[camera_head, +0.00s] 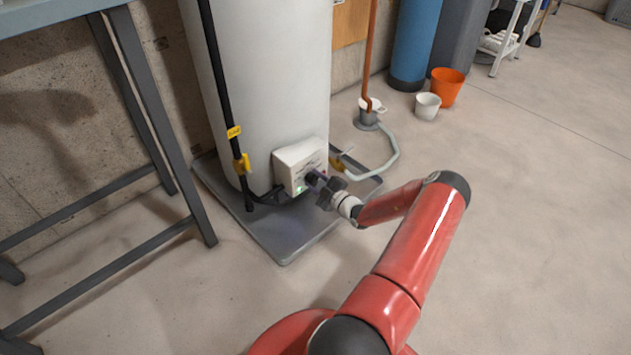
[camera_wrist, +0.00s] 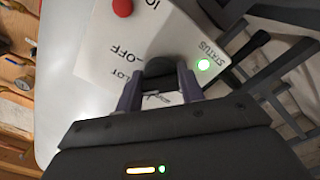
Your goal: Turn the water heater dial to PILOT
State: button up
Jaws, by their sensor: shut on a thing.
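The water heater (camera_head: 270,75) is a tall white cylinder standing on a grey drain pan (camera_head: 282,245). A white control box (camera_head: 291,160) is on its lower front. The dark round dial (camera_wrist: 160,72) is on the box face, between my fingers in the wrist view. My gripper (camera_wrist: 160,85) is shut on the dial; in the head view my gripper (camera_head: 315,182) reaches the box from the right. The wrist view shows upside-down labels OFF, STATUS and part of a word ending "LOT". The dial's pointer is not clear, so its setting cannot be told.
A black pipe (camera_head: 219,85) with yellow valve handles runs down the tank's left. A grey metal table (camera_head: 128,90) stands at left.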

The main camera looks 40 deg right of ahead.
jog(key=shift+d, duration=0.1)
jog(key=o, duration=1)
jog(key=shift+c, duration=0.2)
jog(key=s, duration=0.7)
jog(key=shift+s+d, duration=0.25)
jog(key=shift+s, duration=0.15)
